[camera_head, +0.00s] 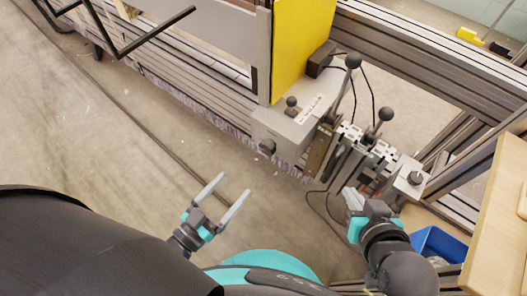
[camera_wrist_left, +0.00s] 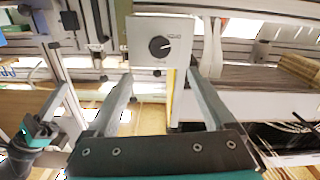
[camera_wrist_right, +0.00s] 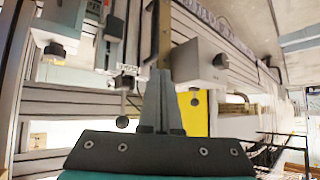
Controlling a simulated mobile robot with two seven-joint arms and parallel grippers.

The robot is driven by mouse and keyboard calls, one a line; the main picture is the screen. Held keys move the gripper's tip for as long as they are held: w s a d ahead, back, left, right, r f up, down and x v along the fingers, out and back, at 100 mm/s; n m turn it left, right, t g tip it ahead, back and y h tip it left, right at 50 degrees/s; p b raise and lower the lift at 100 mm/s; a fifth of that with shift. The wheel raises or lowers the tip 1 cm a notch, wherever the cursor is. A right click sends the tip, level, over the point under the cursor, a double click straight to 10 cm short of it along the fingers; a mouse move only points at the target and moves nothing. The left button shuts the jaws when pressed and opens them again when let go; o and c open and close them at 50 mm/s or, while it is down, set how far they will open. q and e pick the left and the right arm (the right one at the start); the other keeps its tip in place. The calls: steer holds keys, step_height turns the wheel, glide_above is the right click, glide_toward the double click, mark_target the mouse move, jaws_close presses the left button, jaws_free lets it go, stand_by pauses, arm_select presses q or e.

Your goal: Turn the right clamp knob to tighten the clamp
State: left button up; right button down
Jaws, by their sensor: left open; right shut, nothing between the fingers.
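A small grey box with a black knob (camera_head: 415,178) stands at the right end of the clamp unit in the head view. A similar black knob (camera_wrist_right: 54,50) shows at the upper left of the right wrist view. I cannot tell for certain which knob is the right clamp knob. My right gripper (camera_head: 350,197) is shut and empty, just left of and below that box, apart from the knob. Its closed fingers show in the right wrist view (camera_wrist_right: 158,76). My left gripper (camera_head: 234,185) is open and empty over the floor, left of the unit.
A larger grey box (camera_head: 285,130) with black knobs stands left of the clamp unit. Two levers with black ball ends (camera_head: 353,62) rise there. A yellow panel (camera_head: 300,45), a wooden board (camera_head: 497,225) and a blue bin (camera_head: 440,245) are around.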

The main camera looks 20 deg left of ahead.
arm_select(q)
steer(key=b, duration=0.3)
glide_toward(265, 150)
steer(key=x, duration=0.5)
steer(key=shift+x, duration=1.1)
steer(key=shift+b+x, duration=0.4)
steer(key=shift+x, duration=0.35)
arm_select(e)
steer(key=a+r+t+y, duration=0.3)
steer(key=a+t, duration=0.2)
steer(key=t, duration=0.1)
steer(key=shift+a+r+m+t, duration=0.15)
steer(key=shift+a+m+t, duration=0.2)
steer(key=shift+m+t, duration=0.05)
steer(key=shift+w, duration=0.1)
arm_select(q)
steer(key=shift+c, duration=0.3)
steer(key=c, duration=1.3)
